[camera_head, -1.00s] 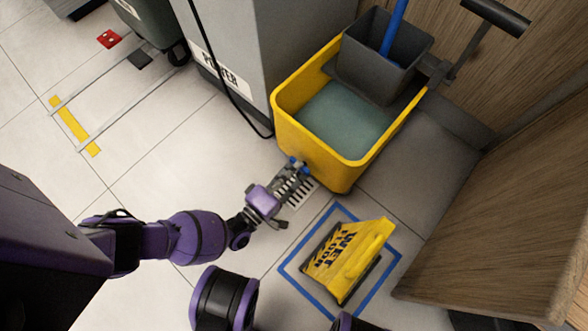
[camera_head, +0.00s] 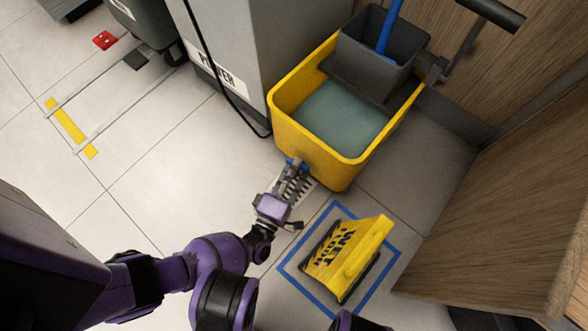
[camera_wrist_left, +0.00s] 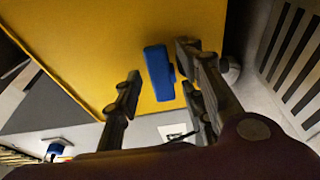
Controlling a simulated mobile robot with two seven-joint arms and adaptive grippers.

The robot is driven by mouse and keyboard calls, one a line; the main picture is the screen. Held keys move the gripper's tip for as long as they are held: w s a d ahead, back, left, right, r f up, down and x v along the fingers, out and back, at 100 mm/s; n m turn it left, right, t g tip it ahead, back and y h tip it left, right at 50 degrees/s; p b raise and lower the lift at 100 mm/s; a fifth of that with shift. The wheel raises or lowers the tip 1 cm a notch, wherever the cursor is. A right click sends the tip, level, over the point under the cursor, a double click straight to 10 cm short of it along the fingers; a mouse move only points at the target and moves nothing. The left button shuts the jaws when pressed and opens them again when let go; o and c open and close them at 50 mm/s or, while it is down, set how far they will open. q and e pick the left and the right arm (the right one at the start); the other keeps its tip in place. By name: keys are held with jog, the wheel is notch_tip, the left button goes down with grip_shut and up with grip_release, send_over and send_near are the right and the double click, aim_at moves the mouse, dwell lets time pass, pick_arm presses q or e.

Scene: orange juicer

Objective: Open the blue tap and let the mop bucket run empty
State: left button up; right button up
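The yellow mop bucket (camera_head: 318,158) stands by the grey cabinet and holds greenish water (camera_head: 340,117). The blue tap (camera_head: 294,164) is low on its near side. In the left wrist view the tap's blue handle (camera_wrist_left: 159,73) stands upright against the yellow wall (camera_wrist_left: 90,50). My left gripper (camera_head: 292,178) is at the tap. Its fingers (camera_wrist_left: 157,75) are open, one on each side of the handle, with a gap visible on the left; whether the right finger touches it I cannot tell. My right gripper is not in view.
A floor drain grate (camera_head: 306,184) lies under the tap, also in the left wrist view (camera_wrist_left: 292,55). A yellow wet-floor sign (camera_head: 345,258) stands inside a blue taped square. The grey cabinet (camera_head: 235,60) with a black cable is left of the bucket; wooden panels (camera_head: 500,220) are right.

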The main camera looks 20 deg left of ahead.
pick_arm(q)
jog(key=s+a, duration=0.1)
jog(key=s, duration=1.1)
jog(key=shift+a, duration=0.25)
jog(key=shift+w, duration=0.1)
